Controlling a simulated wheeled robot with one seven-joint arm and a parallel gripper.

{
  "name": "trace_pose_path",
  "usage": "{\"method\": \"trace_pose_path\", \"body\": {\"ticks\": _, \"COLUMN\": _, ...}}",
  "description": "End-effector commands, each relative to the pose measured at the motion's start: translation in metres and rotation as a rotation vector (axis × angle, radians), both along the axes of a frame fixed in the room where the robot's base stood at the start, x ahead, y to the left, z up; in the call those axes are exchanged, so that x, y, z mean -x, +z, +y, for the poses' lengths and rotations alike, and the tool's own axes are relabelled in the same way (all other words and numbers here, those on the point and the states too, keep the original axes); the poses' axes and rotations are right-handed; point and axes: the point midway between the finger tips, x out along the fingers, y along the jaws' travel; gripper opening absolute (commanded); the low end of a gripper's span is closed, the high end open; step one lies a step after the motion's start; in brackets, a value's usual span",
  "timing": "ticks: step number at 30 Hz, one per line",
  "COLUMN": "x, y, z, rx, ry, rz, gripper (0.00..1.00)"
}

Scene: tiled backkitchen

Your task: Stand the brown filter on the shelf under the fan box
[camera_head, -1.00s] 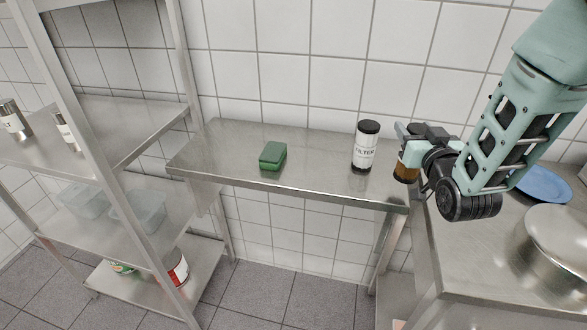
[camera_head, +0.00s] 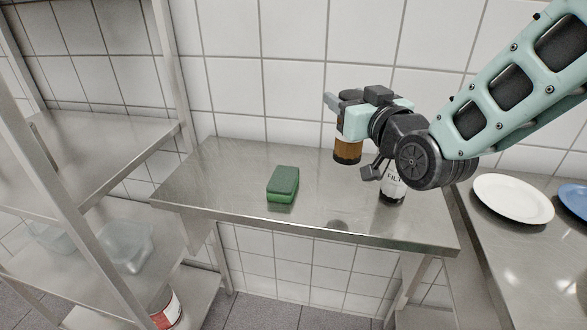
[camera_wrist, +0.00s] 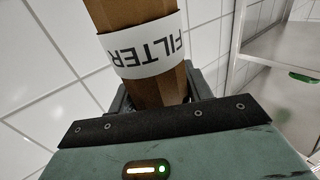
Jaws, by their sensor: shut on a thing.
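The brown filter (camera_head: 347,152) is an amber-brown cylinder held upright in my gripper (camera_head: 345,108), above the steel table. In the wrist view the brown filter (camera_wrist: 158,92) stands between the jaws, its white band reading FILTER upside down. My gripper is shut on it. A second container (camera_head: 392,188), white with a label only partly readable, stands on the table behind my wrist and is partly hidden. A steel shelf unit (camera_head: 90,140) stands at the left. No fan box is recognisable in these views.
A green block (camera_head: 283,184) lies on the steel table (camera_head: 235,180). Clear tubs (camera_head: 125,243) and a red-and-white can (camera_head: 164,307) sit on lower shelves. A white plate (camera_head: 512,198) and a blue plate (camera_head: 575,200) are on the right counter. The table's left part is bare.

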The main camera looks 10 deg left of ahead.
Motion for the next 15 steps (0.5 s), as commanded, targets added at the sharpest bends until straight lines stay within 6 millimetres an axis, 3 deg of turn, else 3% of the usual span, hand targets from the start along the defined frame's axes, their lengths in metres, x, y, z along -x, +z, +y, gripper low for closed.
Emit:
{"method": "trace_pose_path", "body": {"ticks": 2, "x": 0.0, "y": -0.002, "z": 0.0, "rx": 0.0, "ry": 0.0, "rz": 0.0, "gripper": 0.24}}
{"method": "trace_pose_path", "body": {"ticks": 9, "x": 0.0, "y": -0.042, "z": 0.0, "rx": 0.002, "ry": 0.0, "rz": 0.005, "gripper": 0.24}}
{"method": "trace_pose_path", "body": {"ticks": 15, "x": 0.0, "y": -0.061, "z": 0.0, "rx": 0.001, "ry": 0.0, "rz": 0.001, "gripper": 0.24}}
